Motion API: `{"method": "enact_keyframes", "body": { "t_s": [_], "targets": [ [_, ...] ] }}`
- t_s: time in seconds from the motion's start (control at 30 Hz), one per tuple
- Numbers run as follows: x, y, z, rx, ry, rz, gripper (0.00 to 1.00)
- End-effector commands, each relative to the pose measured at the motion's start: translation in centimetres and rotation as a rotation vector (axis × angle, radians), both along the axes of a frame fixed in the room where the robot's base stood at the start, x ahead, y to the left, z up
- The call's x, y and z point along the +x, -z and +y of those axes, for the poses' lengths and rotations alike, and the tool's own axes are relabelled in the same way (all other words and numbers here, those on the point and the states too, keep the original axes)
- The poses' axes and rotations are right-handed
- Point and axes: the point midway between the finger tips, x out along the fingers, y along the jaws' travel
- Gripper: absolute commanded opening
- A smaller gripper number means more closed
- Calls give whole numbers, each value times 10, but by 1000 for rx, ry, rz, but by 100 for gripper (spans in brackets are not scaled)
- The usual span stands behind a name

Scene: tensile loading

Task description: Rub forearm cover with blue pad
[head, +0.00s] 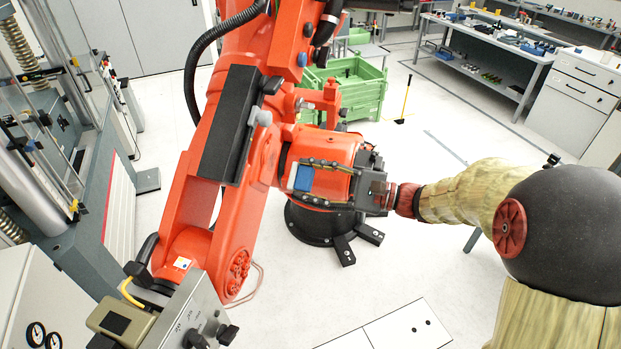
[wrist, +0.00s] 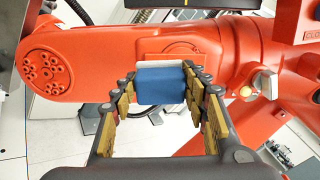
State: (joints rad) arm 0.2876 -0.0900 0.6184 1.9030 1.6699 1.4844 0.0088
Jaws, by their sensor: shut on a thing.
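My gripper (head: 305,181) reaches in from the right, with its yellow-padded fingers on either side of a blue pad (head: 303,178). In the wrist view, my gripper (wrist: 159,88) is shut on the blue pad (wrist: 162,88), which has a pale strip along its upper edge. The pad is in front of the orange casing of a large industrial arm, which I take as the forearm cover (head: 325,148); in the wrist view, the orange casing (wrist: 225,50) fills the space behind the pad. Whether the pad touches the casing is unclear. The fingers hide part of the casing.
The orange arm's long link (head: 195,205) and a black hose (head: 193,85) stand left of my gripper. A grey control box (head: 190,315) is at lower left. Green crates (head: 355,95) and a workbench (head: 490,65) stand farther back. The pale floor (head: 420,260) is open below my arm.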

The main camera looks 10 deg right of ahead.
Motion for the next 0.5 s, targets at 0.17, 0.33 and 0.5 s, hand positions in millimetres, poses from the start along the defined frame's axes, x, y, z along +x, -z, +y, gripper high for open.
{"method": "enact_keyframes", "body": {
  "t_s": [0.17, 0.33, 0.5],
  "targets": [
    [8, 0, 19, 0, -2, -2, 25],
    [14, 0, 32, 0, -1, -2, 25],
    [18, 0, 40, 1, 2, -1, 25]
  ]
}}
